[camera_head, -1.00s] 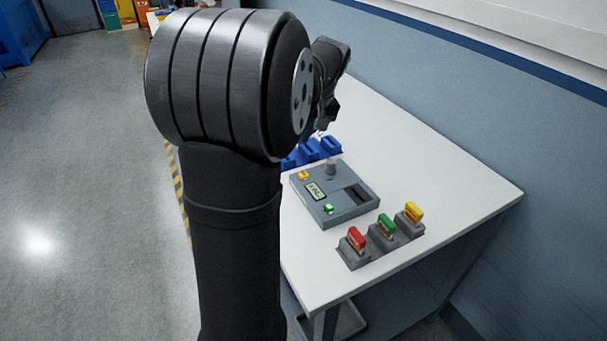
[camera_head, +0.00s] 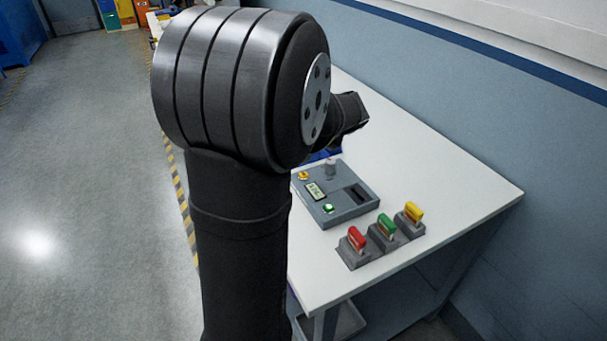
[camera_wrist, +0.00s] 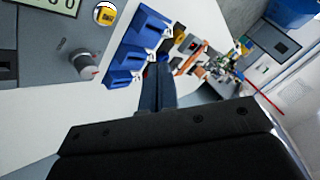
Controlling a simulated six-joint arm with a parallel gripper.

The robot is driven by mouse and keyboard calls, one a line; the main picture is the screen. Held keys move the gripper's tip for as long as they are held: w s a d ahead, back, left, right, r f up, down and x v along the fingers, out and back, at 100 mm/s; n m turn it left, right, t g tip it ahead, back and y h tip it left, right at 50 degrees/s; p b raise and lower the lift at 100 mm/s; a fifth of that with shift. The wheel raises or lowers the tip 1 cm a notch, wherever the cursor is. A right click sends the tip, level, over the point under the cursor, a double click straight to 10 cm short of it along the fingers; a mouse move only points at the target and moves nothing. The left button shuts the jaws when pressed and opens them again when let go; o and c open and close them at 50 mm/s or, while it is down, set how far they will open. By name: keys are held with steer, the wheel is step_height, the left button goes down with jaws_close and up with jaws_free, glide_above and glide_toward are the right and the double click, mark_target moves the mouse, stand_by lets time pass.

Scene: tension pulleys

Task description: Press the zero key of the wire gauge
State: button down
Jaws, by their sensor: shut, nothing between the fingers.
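The wire gauge is a grey box (camera_head: 338,211) on the white table, with a small display (camera_head: 315,190), a yellow key (camera_head: 303,175), a green key (camera_head: 328,208), a grey knob (camera_head: 330,167) and a dark slot. I cannot read which key is the zero key. In the wrist view the gauge's edge (camera_wrist: 45,60) is at upper left, with its yellow key (camera_wrist: 105,13) and knob (camera_wrist: 86,66). My gripper (camera_wrist: 158,70) is shut and empty, apart from the keys, its fingers pointing towards the blue bins.
Blue bins (camera_wrist: 124,68) stand beside the gauge. Grey blocks with red (camera_head: 356,238), green (camera_head: 387,225) and yellow (camera_head: 413,211) handles stand at the table's near right. The table's right side is clear, with a wall behind.

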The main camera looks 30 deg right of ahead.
steer(key=shift+f, duration=4.45)
steer(key=shift+f, duration=0.1)
steer(key=shift+f, duration=0.3)
steer(key=shift+f, duration=0.4)
steer(key=shift+r, duration=0.85)
steer(key=shift+r, duration=2.5)
